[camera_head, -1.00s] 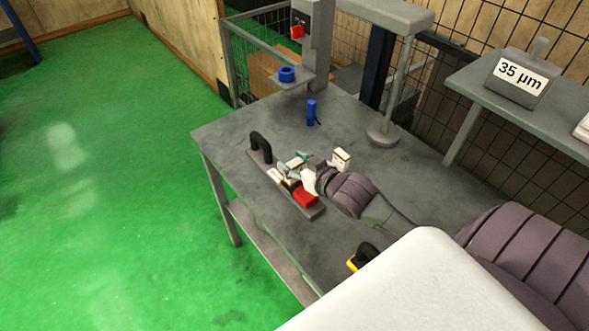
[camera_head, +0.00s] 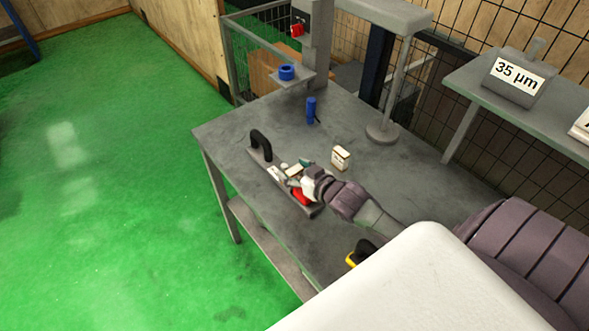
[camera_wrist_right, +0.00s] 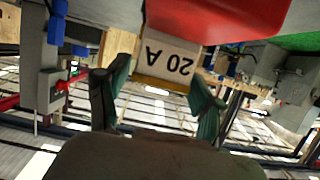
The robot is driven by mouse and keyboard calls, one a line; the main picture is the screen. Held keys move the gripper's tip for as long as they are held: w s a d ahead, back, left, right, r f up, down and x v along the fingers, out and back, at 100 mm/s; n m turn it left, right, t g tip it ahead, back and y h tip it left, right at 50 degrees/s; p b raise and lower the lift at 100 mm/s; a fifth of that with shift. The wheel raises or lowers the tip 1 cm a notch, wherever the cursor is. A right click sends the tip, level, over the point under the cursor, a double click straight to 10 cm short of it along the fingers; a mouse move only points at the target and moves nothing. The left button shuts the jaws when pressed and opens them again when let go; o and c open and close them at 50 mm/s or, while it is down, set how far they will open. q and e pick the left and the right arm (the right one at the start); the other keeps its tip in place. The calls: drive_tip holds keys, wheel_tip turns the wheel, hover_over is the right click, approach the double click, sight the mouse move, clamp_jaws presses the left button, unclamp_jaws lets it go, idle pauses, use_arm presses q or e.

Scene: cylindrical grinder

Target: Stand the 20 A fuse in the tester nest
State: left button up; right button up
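In the right wrist view, which is upside down, the white 20 A fuse (camera_wrist_right: 168,62) shows its label and a yellowish edge. The red block (camera_wrist_right: 215,18) hides part of it. My right gripper (camera_wrist_right: 160,75) has its two green-padded fingers apart, one on each side of the fuse; firm contact is not visible. In the head view my right gripper (camera_head: 297,173) is over the handled tray (camera_head: 258,160), beside a small cream fuse, with the red block (camera_head: 301,197) partly covered below it. My left gripper is out of view. I cannot identify the tester nest with certainty.
A small cream box (camera_head: 341,158) stands alone on the grey table (camera_head: 225,135). A blue cylinder (camera_head: 311,110) and a post with a round base (camera_head: 382,133) stand farther back. A black and yellow item (camera_head: 361,252) lies near the front.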

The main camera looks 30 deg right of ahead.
drive_tip(key=shift+r, duration=0.1)
drive_tip(key=b+v, duration=0.1)
drive_tip(key=v, duration=1.1)
